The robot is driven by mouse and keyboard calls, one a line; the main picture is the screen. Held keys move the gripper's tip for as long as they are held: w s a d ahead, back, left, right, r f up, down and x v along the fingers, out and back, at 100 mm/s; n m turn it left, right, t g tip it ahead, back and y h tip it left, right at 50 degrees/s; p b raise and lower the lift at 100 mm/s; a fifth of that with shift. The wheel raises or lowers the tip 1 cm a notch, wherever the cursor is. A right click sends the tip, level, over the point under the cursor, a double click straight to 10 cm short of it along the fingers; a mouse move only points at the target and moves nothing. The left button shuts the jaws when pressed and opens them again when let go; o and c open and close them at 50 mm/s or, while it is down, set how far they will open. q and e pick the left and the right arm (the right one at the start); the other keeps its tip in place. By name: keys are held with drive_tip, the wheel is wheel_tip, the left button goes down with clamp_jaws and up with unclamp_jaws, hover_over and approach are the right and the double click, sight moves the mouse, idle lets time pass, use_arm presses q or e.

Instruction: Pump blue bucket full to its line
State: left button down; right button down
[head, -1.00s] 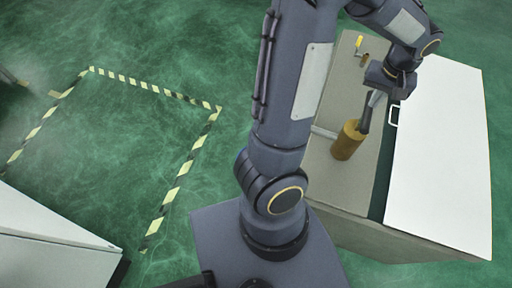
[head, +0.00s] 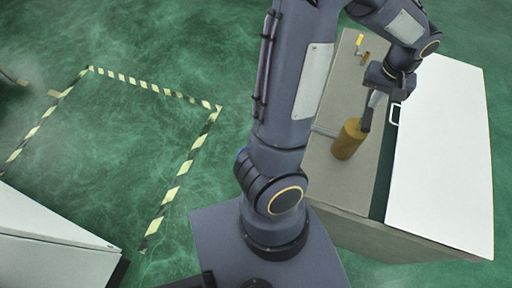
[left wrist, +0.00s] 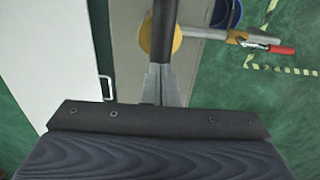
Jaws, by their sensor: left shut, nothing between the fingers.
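My left gripper (head: 365,125) is shut and empty, its dark fingers pointing down beside the top of a brass-coloured cylinder (head: 348,142) on the beige worktop. I cannot tell whether they touch. In the left wrist view the shut fingers (left wrist: 166,35) cross in front of the yellow cylinder (left wrist: 146,36). A pale bar (left wrist: 215,35) runs right from the cylinder to a red handle (left wrist: 281,50). The blue bucket (left wrist: 236,14) shows only in part at the top edge, beyond the bar; its line and fill level cannot be seen. My right gripper is not in view.
A white panel (head: 440,150) with a handle (head: 395,114) covers the bench's right side. A small yellow-handled fitting (head: 360,42) stands at the worktop's far end. A striped floor marking (head: 172,195) surrounds clear green floor. A pale cabinet (head: 45,245) is at lower left.

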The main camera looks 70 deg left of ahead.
use_arm(q)
drive_tip(key=shift+f+b, duration=2.85)
drive_tip(key=shift+f, duration=1.05)
drive_tip(key=shift+r, duration=0.25)
wheel_tip(320, 180, up, 13)
drive_tip(key=p, duration=1.1)
